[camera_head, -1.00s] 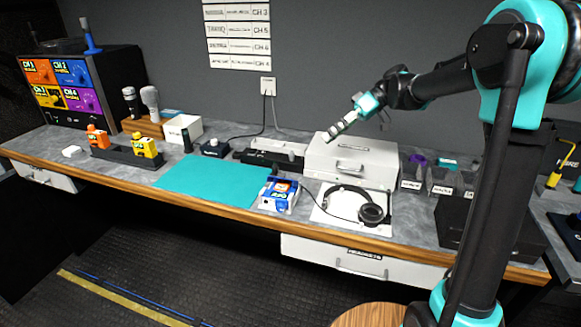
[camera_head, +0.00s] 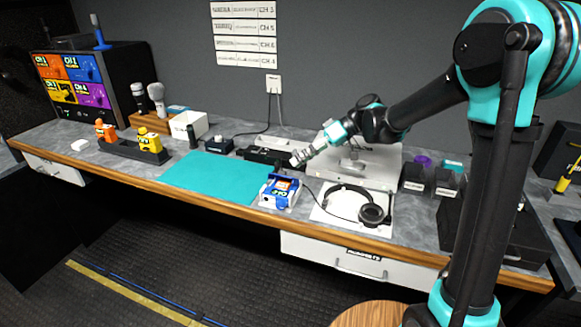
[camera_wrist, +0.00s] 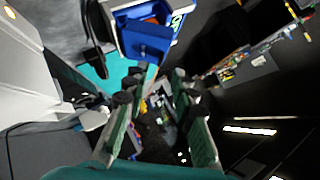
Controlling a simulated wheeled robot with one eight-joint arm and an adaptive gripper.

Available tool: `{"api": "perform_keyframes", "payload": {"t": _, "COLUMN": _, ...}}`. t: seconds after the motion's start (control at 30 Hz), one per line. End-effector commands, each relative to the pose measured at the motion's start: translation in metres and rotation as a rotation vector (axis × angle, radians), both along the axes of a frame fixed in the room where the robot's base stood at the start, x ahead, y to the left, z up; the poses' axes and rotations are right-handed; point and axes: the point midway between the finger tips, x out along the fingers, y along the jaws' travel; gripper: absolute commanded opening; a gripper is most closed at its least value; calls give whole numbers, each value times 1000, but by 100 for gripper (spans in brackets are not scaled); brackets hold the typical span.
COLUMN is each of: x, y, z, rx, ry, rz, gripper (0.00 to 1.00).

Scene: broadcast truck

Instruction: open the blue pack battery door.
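Headphones (camera_head: 358,204) lie on a white sheet right of the pack. A white drawer box (camera_head: 375,165) stands behind them, close to my arm. A charger with orange and yellow packs (camera_head: 149,140) is at the left. The teal mat is clear.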

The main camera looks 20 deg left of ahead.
Motion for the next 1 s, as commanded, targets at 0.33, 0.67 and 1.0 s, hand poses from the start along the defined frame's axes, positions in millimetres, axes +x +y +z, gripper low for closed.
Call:
{"api": "perform_keyframes", "payload": {"t": 0.33, "x": -14, "y": 28, "z": -21, "rx": 0, "ry": 0, "rz": 0, "gripper": 26}}
{"api": "perform_keyframes", "payload": {"t": 0.67, "x": -15, "y": 30, "z": -23, "rx": 1, "ry": 0, "rz": -1, "gripper": 25}}
{"api": "perform_keyframes", "payload": {"t": 1.0, "x": -15, "y": 30, "z": -23, "rx": 1, "ry": 0, "rz": -1, "gripper": 0}}
